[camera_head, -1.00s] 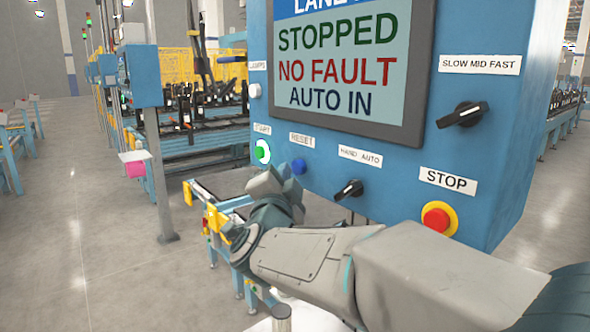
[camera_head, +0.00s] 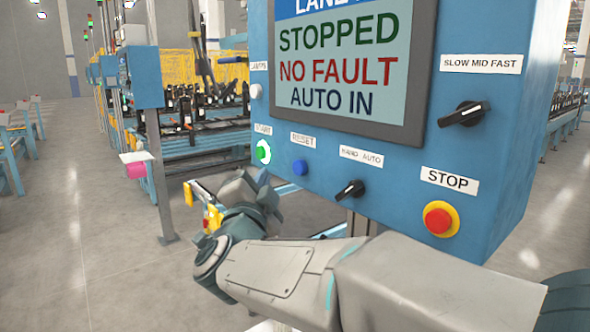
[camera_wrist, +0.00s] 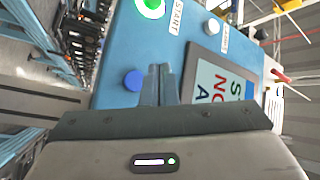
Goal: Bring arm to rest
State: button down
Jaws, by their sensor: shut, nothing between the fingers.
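My arm reaches in from the lower right of the head view, below the blue control panel (camera_head: 400,195). In the wrist view my gripper (camera_wrist: 160,70) is shut and empty, its fingertips together in front of the panel. They appear close to the blue reset button (camera_wrist: 134,81), but I cannot tell the distance. In the head view the fingers are hidden behind my wrist. The screen (camera_head: 350,65) reads STOPPED, NO FAULT, AUTO IN. The green start button (camera_head: 263,151) is lit, and it also shows in the wrist view (camera_wrist: 149,5).
The panel carries a black hand/auto knob (camera_head: 350,189), a speed knob (camera_head: 463,114) and a red stop button (camera_head: 438,220). The floor (camera_head: 90,250) at left is open.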

dwell(0.6)
jog(key=s+d+f+n+g+y, duration=0.35)
jog(key=f+n, duration=0.25)
jog(key=f, duration=0.2)
jog(key=s+d+f+n+g+y, duration=0.2)
jog(key=s+f+n+g+y, duration=0.3)
jog(key=f, duration=0.3)
jog(key=s+d+f+n+g+h, duration=0.3)
jog(key=s+d+f+g, duration=0.5)
jog(key=s, duration=0.7)
jog(key=d+f+h, duration=0.1)
jog(key=d+f, duration=0.1)
jog(key=d, duration=0.1)
jog(key=shift+f+g, duration=0.35)
jog(key=shift+s, duration=0.1)
